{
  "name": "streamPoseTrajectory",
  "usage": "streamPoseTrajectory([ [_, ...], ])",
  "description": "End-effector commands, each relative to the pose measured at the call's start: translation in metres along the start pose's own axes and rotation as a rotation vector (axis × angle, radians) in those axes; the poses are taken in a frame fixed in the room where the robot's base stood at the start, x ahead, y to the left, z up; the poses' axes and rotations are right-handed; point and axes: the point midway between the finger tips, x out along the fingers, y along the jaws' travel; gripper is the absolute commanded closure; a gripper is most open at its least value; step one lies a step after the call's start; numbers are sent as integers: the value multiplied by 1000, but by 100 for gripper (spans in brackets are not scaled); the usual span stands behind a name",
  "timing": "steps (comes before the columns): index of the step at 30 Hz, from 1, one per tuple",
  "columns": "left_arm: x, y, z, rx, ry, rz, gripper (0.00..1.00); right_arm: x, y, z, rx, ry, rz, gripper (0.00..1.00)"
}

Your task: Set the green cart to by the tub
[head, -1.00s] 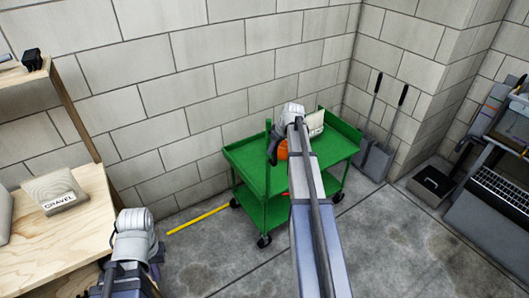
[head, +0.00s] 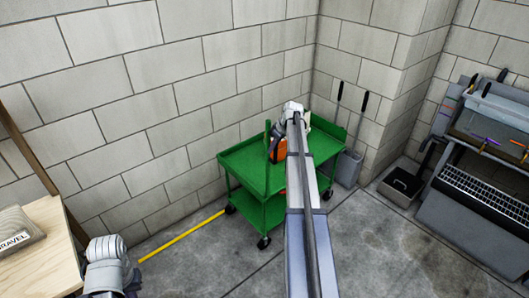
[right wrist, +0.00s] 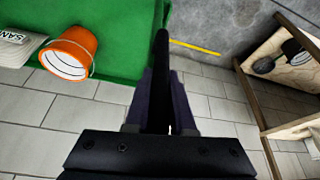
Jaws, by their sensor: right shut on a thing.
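The green cart (head: 243,162) is a two-shelf trolley on black casters beside the block wall, near the room's corner. In the head view my right arm covers the middle of the cart. An orange bucket (right wrist: 69,54) and a white bag marked SAND (right wrist: 15,47) ride on its top shelf. A grey tub (head: 500,118) on a stand is at the right. My left arm shows at lower left, its fingers hidden.
Long-handled grey dustpans (head: 349,168) stand by the corner, just beyond the cart's right end. A wooden bench (head: 45,262) is at left. Floor in front is clear.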

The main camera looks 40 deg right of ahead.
Motion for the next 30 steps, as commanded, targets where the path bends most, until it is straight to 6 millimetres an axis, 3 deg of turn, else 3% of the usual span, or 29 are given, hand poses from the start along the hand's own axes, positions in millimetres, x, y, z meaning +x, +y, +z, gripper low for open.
streamPoseTrajectory([
  [1, 0, 0, 0, 0, 0, 0, 100, -1, 18, 0, 4, 3, 9, 100],
  [3, 0, 0, 0, 0, 0, 0, 100, -2, 30, 3, 4, 3, 8, 100],
  [15, 0, 0, 0, 0, 0, 0, 100, -7, 92, 15, 3, 3, 8, 100],
  [22, 0, 0, 0, 0, 0, 0, 100, -8, 112, 19, 2, 3, 7, 100],
  [30, 0, 0, 0, 0, 0, 0, 100, -9, 121, 21, 1, 3, 6, 100],
])
